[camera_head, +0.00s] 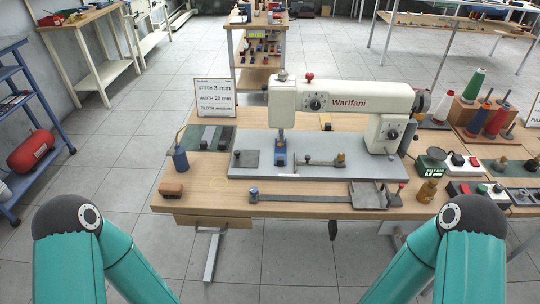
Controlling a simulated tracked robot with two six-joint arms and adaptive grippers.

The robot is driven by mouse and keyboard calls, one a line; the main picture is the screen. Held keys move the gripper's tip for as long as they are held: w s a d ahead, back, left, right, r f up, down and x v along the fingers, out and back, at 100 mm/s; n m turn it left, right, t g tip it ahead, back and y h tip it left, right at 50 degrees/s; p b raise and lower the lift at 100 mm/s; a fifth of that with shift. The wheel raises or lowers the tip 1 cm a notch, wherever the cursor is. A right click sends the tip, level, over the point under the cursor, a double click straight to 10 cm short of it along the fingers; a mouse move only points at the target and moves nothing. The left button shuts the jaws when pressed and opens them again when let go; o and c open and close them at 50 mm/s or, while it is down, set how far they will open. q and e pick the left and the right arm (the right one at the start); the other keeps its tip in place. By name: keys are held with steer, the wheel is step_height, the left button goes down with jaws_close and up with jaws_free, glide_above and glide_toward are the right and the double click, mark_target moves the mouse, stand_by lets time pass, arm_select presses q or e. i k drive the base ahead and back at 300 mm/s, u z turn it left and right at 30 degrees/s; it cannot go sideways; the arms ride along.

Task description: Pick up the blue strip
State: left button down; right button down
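I cannot clearly make out a blue strip. A small blue piece (281,156) sits under the needle of the white sewing machine (345,98). A long grey metal bar (310,197) with a small blue part at its left end lies along the table's front. A dark green mat (190,139) at the table's left holds small grey pieces, too small to tell apart. Both my teal arms show at the bottom corners, bent downward. Both grippers are outside the picture, so what they hold is hidden.
The wooden table (225,201) also carries a blue bottle (180,160), a brown block (171,190), a sign (215,97) and a brown jar (427,191). Thread cones, including a green one (474,86), and switch boxes crowd the right. A blue shelf (20,123) stands at far left.

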mark_target(280, 157)
steer(key=z, duration=0.1)
steer(key=i, duration=0.2)
steer(key=u, duration=2.55)
steer(key=k, duration=1.45)
steer(key=z, duration=1.3)
steer(key=i, duration=1)
steer(key=z, duration=0.15)
